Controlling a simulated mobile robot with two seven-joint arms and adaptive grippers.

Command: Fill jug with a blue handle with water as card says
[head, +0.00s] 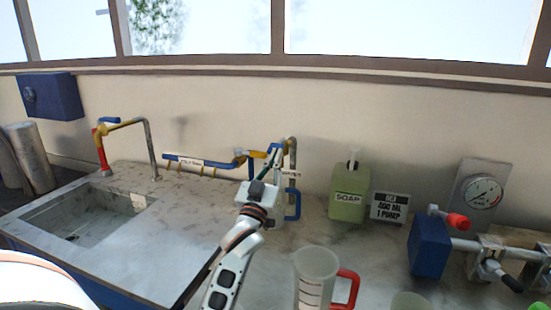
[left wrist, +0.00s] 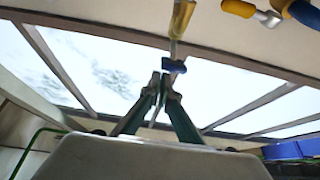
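A jug with a blue handle (head: 293,205) stands on the counter under a spout, mostly hidden by my left gripper (head: 270,160). The gripper's teal fingers (left wrist: 164,84) run together at the tips, with little space between them. The tips are at or just below a blue tap lever (left wrist: 174,66); I cannot tell whether they touch it. The card (head: 389,207) stands beside the soap dispenser (head: 349,195). It reads "400 ML" and "1 PUMP" under a small top line that looks like "RED". The water level in the blue-handled jug is hidden. My right gripper is out of view.
A red-handled jug (head: 315,278) stands at the front, with another vessel's rim (head: 410,301) to its right. A sink (head: 95,214) with its own tap (head: 150,140) is at the left. A valve with a blue block (head: 429,247) and a gauge (head: 482,193) stand at the right.

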